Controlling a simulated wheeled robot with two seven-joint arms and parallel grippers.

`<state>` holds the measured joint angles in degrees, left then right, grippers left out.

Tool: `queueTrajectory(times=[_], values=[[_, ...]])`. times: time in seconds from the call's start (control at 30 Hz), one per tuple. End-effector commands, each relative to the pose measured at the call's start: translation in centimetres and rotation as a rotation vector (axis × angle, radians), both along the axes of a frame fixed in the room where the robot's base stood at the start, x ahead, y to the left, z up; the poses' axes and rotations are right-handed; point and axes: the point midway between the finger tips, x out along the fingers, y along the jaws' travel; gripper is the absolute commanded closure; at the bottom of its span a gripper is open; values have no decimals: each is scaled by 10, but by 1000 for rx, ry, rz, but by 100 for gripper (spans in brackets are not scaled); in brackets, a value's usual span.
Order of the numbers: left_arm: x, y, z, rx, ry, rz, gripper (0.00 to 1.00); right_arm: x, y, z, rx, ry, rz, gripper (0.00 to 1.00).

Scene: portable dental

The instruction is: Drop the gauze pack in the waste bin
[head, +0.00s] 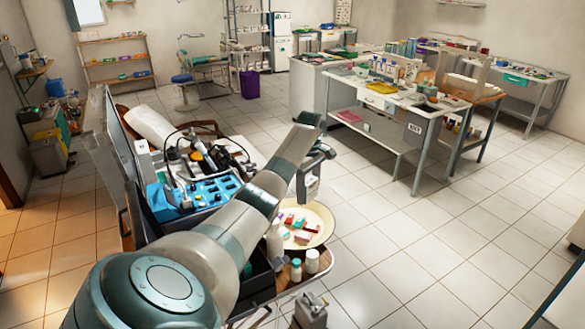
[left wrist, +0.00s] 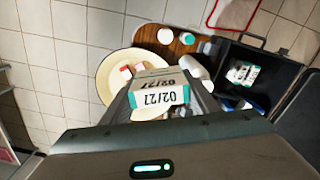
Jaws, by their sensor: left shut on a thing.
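My left gripper (head: 311,188) reaches in over the pale round plate (head: 322,222). In the left wrist view its jaws (left wrist: 160,98) are shut on a small beige and white pack with teal bands and a "02/27" label, the gauze pack (left wrist: 160,95). In the head view the pack is hard to tell from the fingers. A purple bin (head: 250,84) stands on the floor far back, near the shelves.
The plate holds several small red and white packs. White bottles (head: 312,261) stand beside it on the wooden table. An open dark case (left wrist: 284,72) and a blue instrument unit (head: 197,192) are close by. Workbenches (head: 400,105) stand behind right; the tiled floor between is clear.

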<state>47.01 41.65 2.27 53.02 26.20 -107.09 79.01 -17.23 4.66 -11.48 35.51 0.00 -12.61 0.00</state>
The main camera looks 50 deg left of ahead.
Motion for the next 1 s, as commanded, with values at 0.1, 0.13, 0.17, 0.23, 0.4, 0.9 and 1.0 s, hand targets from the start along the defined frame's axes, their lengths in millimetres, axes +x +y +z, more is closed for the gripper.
queueTrajectory(times=[0.1,0.13,0.17,0.23,0.4,0.9,1.0], values=[[3,-53,-26,2,3,-205,67,0,0,0,0,0,0,55],[3,-67,-30,2,3,-255,67,0,0,0,0,0,0,55],[3,-81,-33,1,1,-305,67,0,0,0,0,0,0,55],[2,-115,-41,-1,1,-424,67,0,0,0,0,0,0,55],[-6,-197,-48,-1,-2,-712,67,1,0,0,0,-1,0,55],[-108,-414,-81,-5,-2,-1512,67,1,2,-17,3,-2,-2,55],[-140,-443,-107,-7,-2,-1639,67,1,2,-39,3,-2,-2,55]])
